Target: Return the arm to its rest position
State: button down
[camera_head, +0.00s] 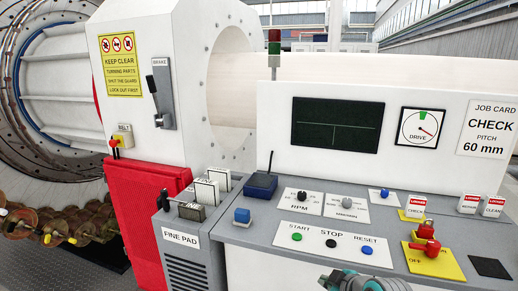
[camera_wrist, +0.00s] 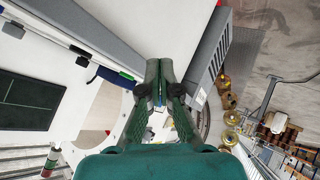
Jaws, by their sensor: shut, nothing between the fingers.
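My gripper (camera_wrist: 159,68) is in the wrist view, with its two dark green fingers together, shut and empty. Only a teal and grey part of my arm (camera_head: 360,281) shows at the bottom edge of the head view, in front of the console. No contact between the gripper and anything else shows.
The grey console (camera_head: 290,262) with buttons, knobs and a red switch handle (camera_head: 428,248) fills the lower right. The FINE PAD box (camera_head: 178,238) and red machine base (camera_head: 146,205) stand left of it. Brass-coloured round parts (camera_wrist: 230,117) and open floor (camera_wrist: 285,50) are at right in the wrist view.

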jog(key=s+f+m+t+h, duration=0.1)
jog(key=s+f+m, duration=0.3)
jog(key=s+f, duration=0.65)
jog(key=s+f+m+t+h, duration=0.1)
jog(key=s+f+m+t, duration=0.15)
jog(key=s+f, duration=0.8)
jog(key=s+r+m, duration=0.1)
jog(key=s+r, duration=0.3)
jog(key=s, duration=0.5)
jog(key=s+r+m+t, duration=0.1)
jog(key=s+r, duration=0.4)
jog(key=s, duration=0.5)
jog(key=s+r+m+t+h, duration=0.1)
jog(key=s+r, duration=0.4)
jog(key=s, duration=0.5)
jog(key=shift+d+m, duration=0.25)
jog(key=shift+m, duration=0.5)
